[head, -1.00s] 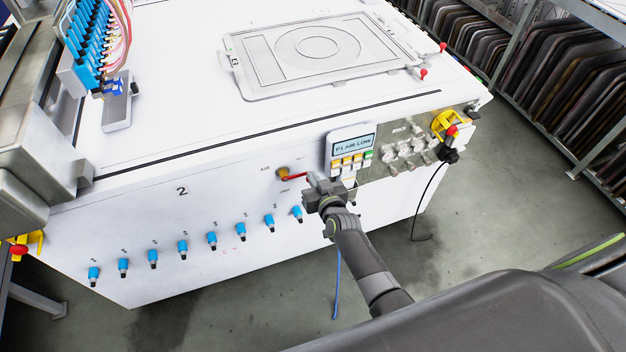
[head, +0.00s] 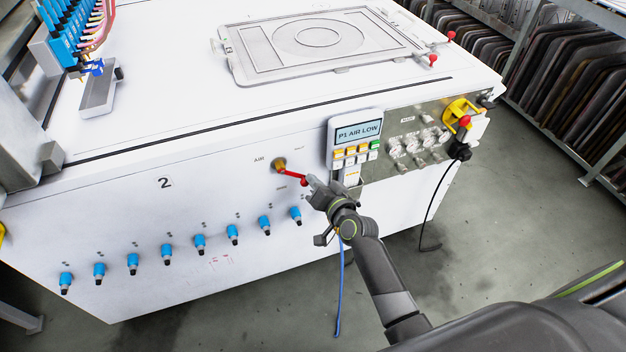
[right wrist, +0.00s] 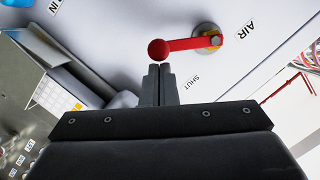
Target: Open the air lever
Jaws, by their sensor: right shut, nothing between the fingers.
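The air lever (head: 291,174) is a red handle on a brass pivot on the white front panel, beside the AIR label. It slants down and right from the pivot, ending in a red ball. In the right wrist view the lever (right wrist: 186,44) has its ball straight ahead of my fingertips, and a SHUT label (right wrist: 191,85) shows nearby. My right gripper (head: 310,181) is shut and empty, its tips right at the ball; it also shows in the right wrist view (right wrist: 158,68). I cannot tell whether they touch. My left gripper is not in view.
A control box (head: 355,141) reading "P1 AIR LOW" sits just right of the lever. Further right are gauges and a red knob on a yellow mount (head: 463,119). Several blue fittings (head: 199,244) line the panel below left. A blue hose (head: 340,290) hangs below my right gripper.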

